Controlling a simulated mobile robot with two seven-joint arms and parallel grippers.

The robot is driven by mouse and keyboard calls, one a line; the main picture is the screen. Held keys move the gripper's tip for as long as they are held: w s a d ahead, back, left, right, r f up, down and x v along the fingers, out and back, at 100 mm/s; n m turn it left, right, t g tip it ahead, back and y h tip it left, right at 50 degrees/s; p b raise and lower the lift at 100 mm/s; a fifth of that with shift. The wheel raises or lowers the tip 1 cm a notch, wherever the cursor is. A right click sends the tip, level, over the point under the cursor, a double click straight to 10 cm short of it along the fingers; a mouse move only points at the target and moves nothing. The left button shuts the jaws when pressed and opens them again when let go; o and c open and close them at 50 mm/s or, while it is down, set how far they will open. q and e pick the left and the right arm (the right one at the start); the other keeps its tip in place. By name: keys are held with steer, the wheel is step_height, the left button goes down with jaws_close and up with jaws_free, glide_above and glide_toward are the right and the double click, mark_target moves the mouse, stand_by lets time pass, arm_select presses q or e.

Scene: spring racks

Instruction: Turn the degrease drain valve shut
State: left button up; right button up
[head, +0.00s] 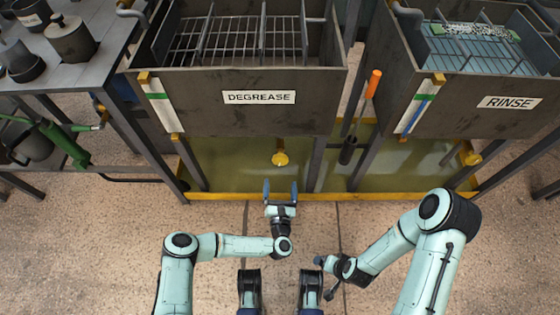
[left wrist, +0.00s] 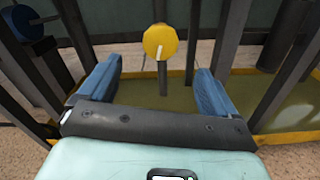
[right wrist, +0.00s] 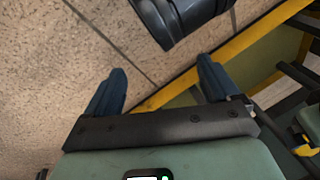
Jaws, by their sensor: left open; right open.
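The degrease drain valve is a yellow knob (head: 280,158) below the tank labelled DEGREASE (head: 235,115). In the left wrist view the yellow knob (left wrist: 160,42) shows ahead, between and beyond my fingertips. My left gripper (head: 281,190) is open and empty, a little in front of the knob and not touching it. It also shows in the left wrist view (left wrist: 160,88). My right gripper (head: 325,274) is low at the right, far from the knob. In the right wrist view it is open and empty (right wrist: 160,85).
A yellow-edged shallow tray (head: 230,196) lies under the tanks, between dark rack legs. The RINSE tank (head: 460,100) stands at the right with its own yellow valve (head: 471,157). An orange-handled tool (head: 371,85) hangs between the tanks. A side table (head: 75,75) stands left. The front floor is clear.

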mark_target(280, 163)
arm_select(q)
steer(key=w+b, duration=0.1)
steer(key=w, duration=0.4)
steer(key=shift+w, duration=0.4)
steer(key=w+b, duration=0.1)
steer(key=w, duration=0.3)
steer(key=shift+w+b, duration=0.4)
steer(key=shift+w, duration=0.4)
arm_select(e)
steer(key=shift+g, duration=0.3)
steer(key=shift+s+d+f, duration=0.2)
steer(key=shift+d+f, duration=0.05)
steer(key=shift+f, duration=0.5)
steer(key=shift+s+d+f, duration=0.25)
steer(key=shift+d+f, duration=0.05)
steer(key=shift+f, duration=0.45)
steer(key=shift+s+d+f, duration=0.2)
steer(key=shift+d+f, duration=0.05)
steer(key=shift+f, duration=0.5)
arm_select(q)
steer(key=c, duration=1.1)
